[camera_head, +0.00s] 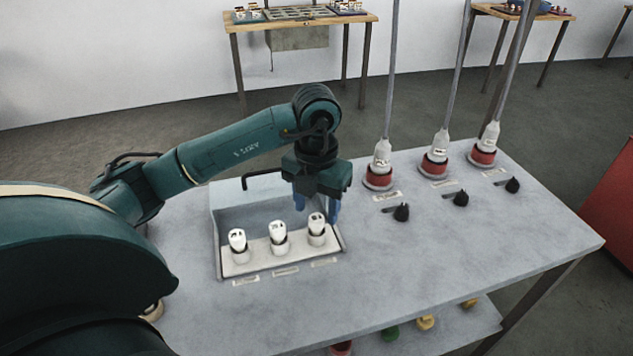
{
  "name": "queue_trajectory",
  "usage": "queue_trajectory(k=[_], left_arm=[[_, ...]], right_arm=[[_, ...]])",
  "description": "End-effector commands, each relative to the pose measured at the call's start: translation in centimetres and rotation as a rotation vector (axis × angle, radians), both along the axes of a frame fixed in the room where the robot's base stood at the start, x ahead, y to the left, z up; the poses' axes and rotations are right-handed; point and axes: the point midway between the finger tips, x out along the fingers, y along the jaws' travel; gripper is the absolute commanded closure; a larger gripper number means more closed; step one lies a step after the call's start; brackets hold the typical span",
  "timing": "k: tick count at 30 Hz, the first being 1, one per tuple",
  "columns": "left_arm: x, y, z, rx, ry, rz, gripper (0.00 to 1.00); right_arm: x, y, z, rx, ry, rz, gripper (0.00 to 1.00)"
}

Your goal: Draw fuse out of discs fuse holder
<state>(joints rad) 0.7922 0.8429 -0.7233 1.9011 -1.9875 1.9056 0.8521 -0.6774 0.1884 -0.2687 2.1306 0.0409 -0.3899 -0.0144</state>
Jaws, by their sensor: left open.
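Three white fuses stand upright in a row in their holders, in an open recessed box (219,258) on the grey table: the left fuse (237,239), the middle fuse (278,232) and the right fuse (317,226). Labels lie in front of the holders, but they are too small to read, so I cannot tell which is the discs one. My left gripper (317,207) points down with its blue fingers apart and empty. It is at the right fuse, just above or behind it; contact cannot be told. My right gripper is not in view.
On the right of the table (440,260), several red-based sockets (378,178) hold white plugs with cables rising. Black knobs (402,212) stand in front of them. A black handle (262,174) is behind the box. The table's front right is clear.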

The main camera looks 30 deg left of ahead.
Motion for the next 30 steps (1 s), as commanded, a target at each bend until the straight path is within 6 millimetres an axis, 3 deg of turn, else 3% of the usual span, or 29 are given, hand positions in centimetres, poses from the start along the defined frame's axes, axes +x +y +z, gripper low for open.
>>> queue_trajectory(k=[3, 9, 19, 30], left_arm=[[-0.1, 0.0, -1.9, 0.0, 0.004, -0.001, 0.48], [-0.1, -0.1, -3.6, -0.001, 0.002, -0.002, 0.48], [0.0, -0.1, -3.9, -0.001, 0.0, -0.002, 0.48], [0.0, 0.0, -3.9, -0.001, 0.0, -0.002, 0.77]], right_arm=[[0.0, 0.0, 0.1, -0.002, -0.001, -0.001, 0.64], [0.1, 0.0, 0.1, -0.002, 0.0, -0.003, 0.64], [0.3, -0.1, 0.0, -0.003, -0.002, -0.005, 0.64], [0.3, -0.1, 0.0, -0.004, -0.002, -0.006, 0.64]])
